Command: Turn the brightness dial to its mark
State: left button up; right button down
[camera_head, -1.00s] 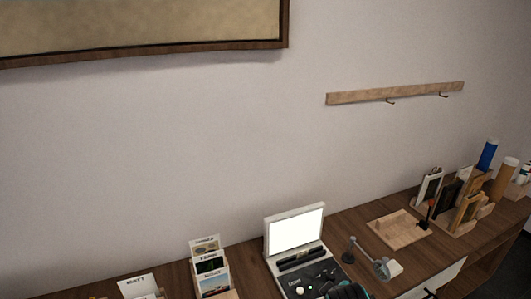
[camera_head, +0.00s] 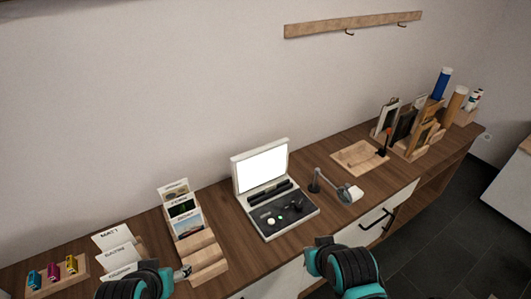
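A white case (camera_head: 236,183) with a bright lit screen (camera_head: 264,169) in its raised lid stands on the wooden table. Its dark lower panel (camera_head: 293,217) carries a white round knob (camera_head: 271,221), a small green light or button (camera_head: 279,217) and small dark parts. I cannot tell which is the brightness dial, and its mark is too small to see. My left gripper (camera_head: 184,272) is at the front edge, left of the case, by a wooden card stand. My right gripper (camera_head: 323,243) is in front of the case to its right, apart from it. Both fingertip gaps are unclear.
A grey jointed lamp (camera_head: 334,187) stands right of the case. A wooden tray (camera_head: 349,164) and frame holders (camera_head: 413,152) are farther right. Card stands (camera_head: 205,252) and a rack of small coloured bottles (camera_head: 78,282) are left. A drawer handle (camera_head: 378,219) juts from the front.

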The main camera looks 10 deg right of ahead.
aim_at(299, 205)
jog(key=l+z, duration=0.2)
jog(key=z, duration=0.2)
jog(key=i+l+z, duration=0.15)
jog(key=z, duration=0.3)
jog(key=i+l+z, duration=0.1)
jog(key=z, duration=0.3)
